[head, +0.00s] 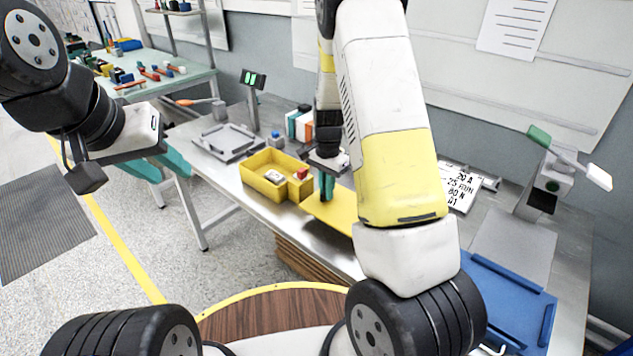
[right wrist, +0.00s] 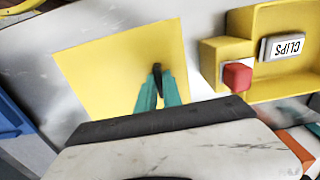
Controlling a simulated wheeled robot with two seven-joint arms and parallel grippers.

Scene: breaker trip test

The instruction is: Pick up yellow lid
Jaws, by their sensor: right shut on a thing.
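The yellow lid (head: 338,214) is a flat yellow plate beside the yellow bin (head: 262,180), partly hidden behind my right arm in the head view. In the right wrist view the lid (right wrist: 100,75) shows as a plain sheet with a small dark knob (right wrist: 157,70) on it. My right gripper (head: 326,190) points down over the lid. Its teal fingers (right wrist: 158,92) are shut on the knob. I cannot tell whether the lid touches the table. My left gripper (head: 172,165) is in the air at the left, away from the lid; its finger gap is unclear.
The yellow bin holds a "CLIPS" label (right wrist: 287,47), with a red block (right wrist: 237,76) beside it. A grey tray (head: 228,143) lies further left on the metal bench. A blue tray (head: 505,305) and a lever device (head: 550,180) are at the right.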

